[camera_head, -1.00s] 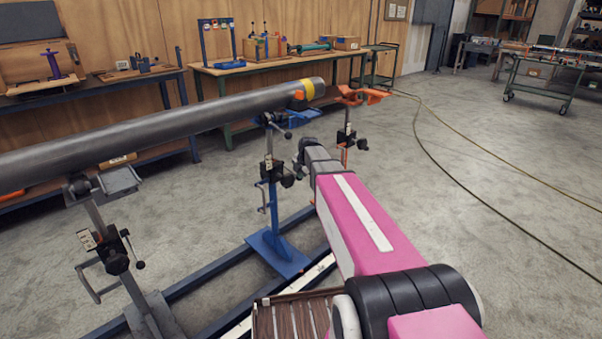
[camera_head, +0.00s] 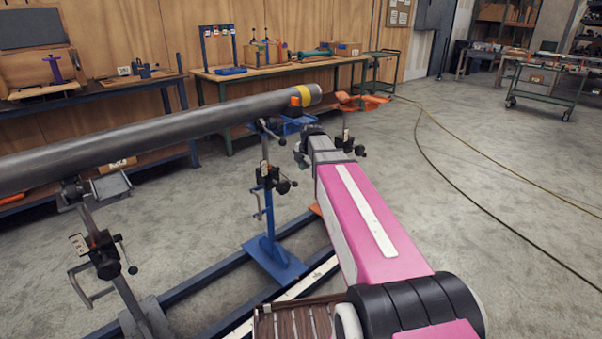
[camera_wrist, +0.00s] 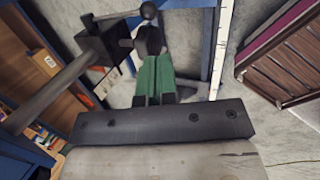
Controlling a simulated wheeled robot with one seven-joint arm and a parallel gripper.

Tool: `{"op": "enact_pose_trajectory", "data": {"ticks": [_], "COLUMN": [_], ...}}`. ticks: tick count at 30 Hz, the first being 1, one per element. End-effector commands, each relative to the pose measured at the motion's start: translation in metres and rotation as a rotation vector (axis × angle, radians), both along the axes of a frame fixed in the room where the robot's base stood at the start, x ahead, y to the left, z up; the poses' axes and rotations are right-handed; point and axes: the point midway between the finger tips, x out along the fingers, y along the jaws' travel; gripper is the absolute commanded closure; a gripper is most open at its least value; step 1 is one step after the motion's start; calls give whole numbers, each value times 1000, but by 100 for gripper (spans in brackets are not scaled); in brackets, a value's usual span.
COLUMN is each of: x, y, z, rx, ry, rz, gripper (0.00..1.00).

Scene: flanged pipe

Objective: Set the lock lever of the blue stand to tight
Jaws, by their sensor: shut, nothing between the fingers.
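The blue stand (camera_head: 268,215) rises from a blue base plate under the pipe's far end. Its black clamp block (camera_head: 268,176) carries a small lever with dark knobs at its right. In the wrist view the black block (camera_wrist: 103,42) shows a thin lever with a ball end (camera_wrist: 148,10) and a black knob (camera_wrist: 150,40). My gripper (camera_wrist: 155,62) has green fingers, shut and empty, with the tips at the black knob; I cannot tell whether they touch. In the head view my fingers are not clear behind my wrist. The lever's setting cannot be read.
The grey pipe (camera_head: 150,120), with a yellow band, runs above the stand. A grey stand (camera_head: 105,255) is at left and an orange-topped stand (camera_head: 358,103) behind. Blue floor rails (camera_head: 190,290) run below. Open floor (camera_head: 500,230) lies at right; a slatted brown surface (camera_wrist: 290,60) shows in the wrist view.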

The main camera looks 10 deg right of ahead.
Motion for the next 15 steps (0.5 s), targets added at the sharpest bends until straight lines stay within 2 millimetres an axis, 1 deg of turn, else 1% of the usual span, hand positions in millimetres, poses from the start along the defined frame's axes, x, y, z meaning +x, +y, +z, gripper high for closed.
{"op": "enact_pose_trajectory", "data": {"ticks": [1,3,15], "x": [-7,-13,-44], "y": [-2,-4,-16], "z": [9,21,81], "rx": [0,0,0], "ry": [-2,-2,-2], "rz": [0,0,0], "gripper": [100,100,100]}}
